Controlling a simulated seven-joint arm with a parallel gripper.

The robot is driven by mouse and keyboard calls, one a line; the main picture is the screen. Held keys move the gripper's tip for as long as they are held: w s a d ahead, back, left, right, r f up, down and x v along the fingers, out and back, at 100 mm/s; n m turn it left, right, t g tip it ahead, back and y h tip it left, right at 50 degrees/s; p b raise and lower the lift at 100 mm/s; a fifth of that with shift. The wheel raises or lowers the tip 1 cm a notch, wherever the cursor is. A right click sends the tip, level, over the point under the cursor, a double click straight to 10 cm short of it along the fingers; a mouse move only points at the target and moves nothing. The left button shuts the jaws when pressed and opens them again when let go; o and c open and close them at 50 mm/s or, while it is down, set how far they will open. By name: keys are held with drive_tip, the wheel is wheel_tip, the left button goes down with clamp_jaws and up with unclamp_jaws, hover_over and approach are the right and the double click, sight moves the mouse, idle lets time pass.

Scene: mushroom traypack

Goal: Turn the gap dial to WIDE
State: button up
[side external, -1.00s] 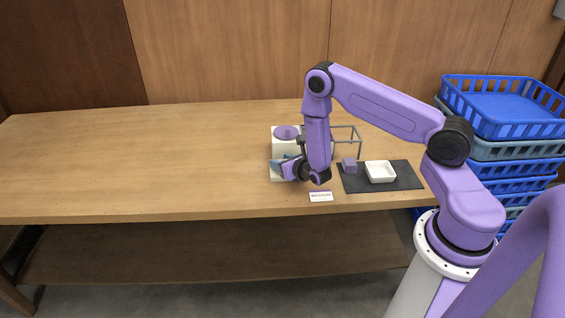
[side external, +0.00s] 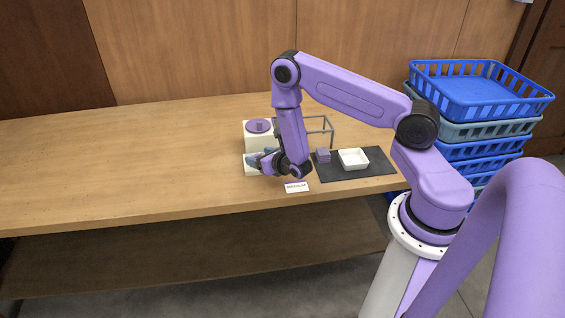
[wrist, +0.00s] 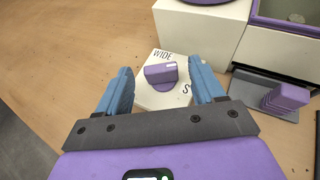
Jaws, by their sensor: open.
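The gap dial (wrist: 160,75) is a purple disc with a raised grip bar, on a low white block (wrist: 150,97) in the wrist view. The word WIDE is printed on the block beyond the dial, and a partly hidden label starting with S is at the right. A small pale mark shows on the right part of the bar. My gripper (wrist: 160,66) is open, with one blue finger on each side of the dial. Both fingers look apart from the bar. In the side external view my gripper (side external: 264,161) hides the dial.
A cream box (side external: 257,141) with a purple round top stands behind the dial block. Blue crates (side external: 480,95) are stacked far right. The table's left is clear.

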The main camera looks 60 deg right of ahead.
drive_tip(key=v, duration=1.4)
drive_tip(key=shift+s, duration=0.25)
drive_tip(key=shift+r, duration=0.1)
